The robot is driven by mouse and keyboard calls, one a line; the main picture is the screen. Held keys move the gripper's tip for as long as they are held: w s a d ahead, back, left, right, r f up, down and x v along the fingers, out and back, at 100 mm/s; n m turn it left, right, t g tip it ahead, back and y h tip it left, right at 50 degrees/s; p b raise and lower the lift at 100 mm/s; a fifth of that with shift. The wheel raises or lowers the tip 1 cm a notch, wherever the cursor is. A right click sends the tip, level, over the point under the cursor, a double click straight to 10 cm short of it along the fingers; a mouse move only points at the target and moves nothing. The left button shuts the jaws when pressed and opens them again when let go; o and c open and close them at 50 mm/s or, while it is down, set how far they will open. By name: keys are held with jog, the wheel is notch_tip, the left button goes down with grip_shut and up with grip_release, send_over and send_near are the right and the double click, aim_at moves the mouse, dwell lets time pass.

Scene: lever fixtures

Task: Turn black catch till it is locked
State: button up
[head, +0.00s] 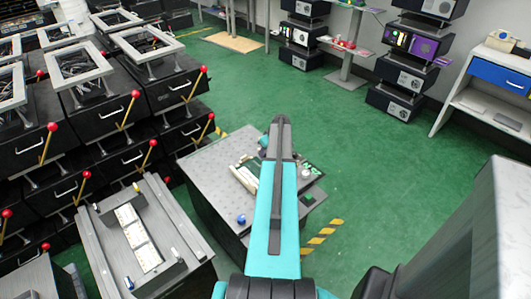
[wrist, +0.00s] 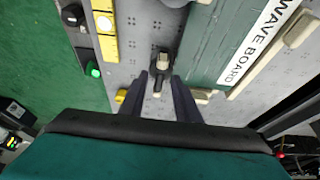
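The black catch (wrist: 160,62) shows in the wrist view as a small dark lever with a pale end, on a grey perforated panel beside a green board lettered "WAVE BOARD" (wrist: 232,45). My gripper (wrist: 161,78) comes in from below in that view. Its two dark fingers stand apart, with the tips on either side of the catch's near end. A gap shows between the fingers, and I cannot tell whether either touches the catch. In the head view my teal arm reaches over the grey bench (head: 205,165) and hides the gripper and the catch.
A yellow block (wrist: 106,45) and a green button (wrist: 93,70) sit left of the catch in the wrist view. In the head view, black drawer cabinets with red-knobbed levers (head: 125,100) crowd the left. Open green floor (head: 390,170) lies to the right.

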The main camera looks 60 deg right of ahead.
jog(key=shift+w+f, duration=0.2)
jog(key=shift+f, duration=0.35)
jog(key=shift+c, duration=0.5)
grip_shut()
jog(key=shift+a+m, duration=0.1)
jog(key=shift+m, duration=0.5)
jog(key=m+g+h+b, duration=0.1)
jog(key=m, duration=0.2)
jog(key=shift+w+a, duration=0.1)
jog(key=m, duration=0.2)
jog(key=m+g+h+b, duration=0.1)
jog(key=m, duration=0.2)
jog(key=shift+w+g+h, duration=0.2)
jog(key=shift+g+h, duration=0.1)
jog(key=m, duration=0.2)
jog(key=m+g+b, duration=0.1)
jog(key=m+b, duration=0.1)
jog(key=m, duration=0.1)
jog(key=shift+w+a+m+g, duration=0.1)
jog(key=shift+w+m+g, duration=0.2)
jog(key=shift+g, duration=0.1)
jog(key=shift+m+g+b, duration=0.65)
jog(key=shift+m+g, duration=0.05)
jog(key=shift+m, duration=0.9)
